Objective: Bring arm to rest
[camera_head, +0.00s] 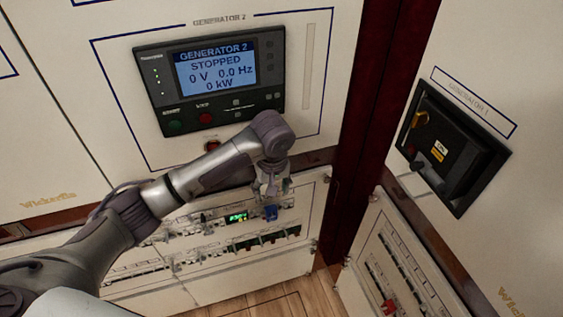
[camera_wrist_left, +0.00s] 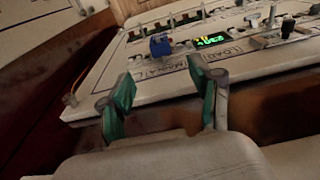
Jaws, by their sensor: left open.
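My left arm reaches in from the left in the head view, over the front of the Generator 2 cabinet. My left gripper (camera_head: 271,190) hangs in front of the breaker panel (camera_head: 205,283), close to a blue part (camera_head: 271,212). In the left wrist view the two green-padded fingers of the left gripper (camera_wrist_left: 160,92) stand apart with nothing between them. The blue part (camera_wrist_left: 160,45) is on the panel beyond the fingertips, apart from them. A lit green display (camera_wrist_left: 211,40) is beside it. My right gripper is in neither view.
The Generator 2 controller (camera_head: 211,80) above my arm reads STOPPED, 0 V. A black Generator 1 switch unit (camera_head: 447,148) is on the right cabinet, above another breaker panel with a red part (camera_head: 389,307). Wooden floor (camera_head: 275,302) shows at the bottom.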

